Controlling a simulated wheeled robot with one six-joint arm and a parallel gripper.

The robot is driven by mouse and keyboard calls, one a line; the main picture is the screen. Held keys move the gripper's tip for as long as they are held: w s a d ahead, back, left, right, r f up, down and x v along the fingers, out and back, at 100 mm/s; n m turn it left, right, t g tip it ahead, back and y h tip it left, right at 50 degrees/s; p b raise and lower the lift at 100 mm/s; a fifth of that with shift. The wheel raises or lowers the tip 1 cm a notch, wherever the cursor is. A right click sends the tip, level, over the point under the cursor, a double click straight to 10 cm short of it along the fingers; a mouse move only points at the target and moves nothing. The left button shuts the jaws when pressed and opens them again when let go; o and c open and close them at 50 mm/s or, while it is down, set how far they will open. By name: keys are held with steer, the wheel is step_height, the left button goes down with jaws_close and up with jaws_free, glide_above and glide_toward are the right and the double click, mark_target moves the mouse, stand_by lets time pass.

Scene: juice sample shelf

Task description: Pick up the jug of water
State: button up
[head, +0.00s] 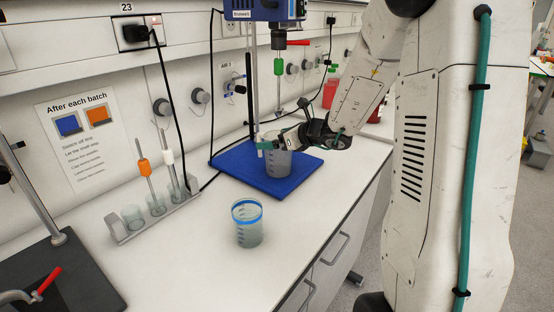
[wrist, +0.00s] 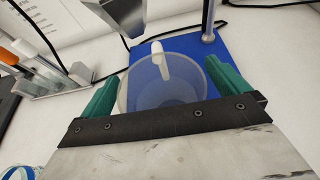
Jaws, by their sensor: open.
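A clear grey jug (head: 279,164) with measuring marks stands upright on a blue mat (head: 250,180). In the wrist view the jug (wrist: 140,95) shows from above, with a pale handle (wrist: 161,62) at its far rim. My gripper (wrist: 161,75) is open, with one green finger on each side of the jug. In the head view my gripper (head: 266,146) is at the jug's upper part and hides some of its rim. I cannot tell whether the fingers touch the jug.
A blue-banded beaker (head: 247,223) stands nearer on the white bench. An overhead stirrer (head: 265,10) hangs above the mat, with a thin upright rod (head: 248,95) behind.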

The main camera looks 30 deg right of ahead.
steer(key=c, duration=1.7)
steer(key=shift+r, duration=0.2)
steer(key=shift+c, duration=0.2)
